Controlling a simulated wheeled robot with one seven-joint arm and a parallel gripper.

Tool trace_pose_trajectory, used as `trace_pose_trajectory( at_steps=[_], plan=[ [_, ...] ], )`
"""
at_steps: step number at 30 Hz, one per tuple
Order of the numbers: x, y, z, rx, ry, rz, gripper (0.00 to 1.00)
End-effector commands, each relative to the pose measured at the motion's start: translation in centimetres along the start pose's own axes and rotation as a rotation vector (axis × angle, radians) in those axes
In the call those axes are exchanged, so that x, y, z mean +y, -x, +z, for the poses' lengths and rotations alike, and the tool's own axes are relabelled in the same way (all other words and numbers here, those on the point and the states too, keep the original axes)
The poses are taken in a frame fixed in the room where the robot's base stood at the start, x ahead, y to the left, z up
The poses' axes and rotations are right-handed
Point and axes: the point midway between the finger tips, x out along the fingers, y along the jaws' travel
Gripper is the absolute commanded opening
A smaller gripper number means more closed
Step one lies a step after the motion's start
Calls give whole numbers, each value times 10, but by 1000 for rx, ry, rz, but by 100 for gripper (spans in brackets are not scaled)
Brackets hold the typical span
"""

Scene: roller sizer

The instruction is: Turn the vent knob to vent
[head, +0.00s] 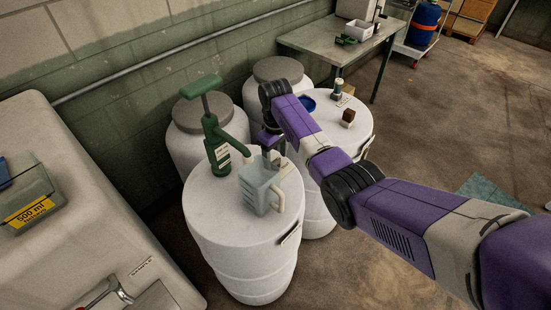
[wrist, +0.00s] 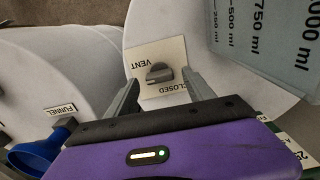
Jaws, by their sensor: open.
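The vent knob (wrist: 159,73) is a small grey knob on a pale plate (wrist: 146,52) on a white drum top, seen in the wrist view. The plate reads VENT toward its left edge and CLOSED along its lower edge, both upside down. The knob's bar lies roughly sideways in that view; I cannot tell exactly which mark it points to. My gripper (wrist: 162,79) is open, its two grey fingers on either side of the knob and apart from it. In the head view my gripper (head: 271,142) is over the front drum (head: 235,240) and mostly hides the knob.
A clear measuring jug (head: 258,187) stands close beside the plate, with a green hand pump (head: 217,150) behind it. The drum to the right (head: 350,100) carries a blue funnel (head: 308,104) and small items. A grey table (head: 310,38) stands against the wall.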

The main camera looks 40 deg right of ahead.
Motion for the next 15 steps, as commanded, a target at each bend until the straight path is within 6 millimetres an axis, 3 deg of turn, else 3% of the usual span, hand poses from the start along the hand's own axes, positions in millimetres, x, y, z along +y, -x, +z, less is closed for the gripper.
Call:
trace_pose_trajectory(
  at_steps=[9, 15],
  plan=[
    [0, 50, -1, 3, -1, 1, 62],
    [0, 64, 0, 2, -1, 1, 62]
  ],
)
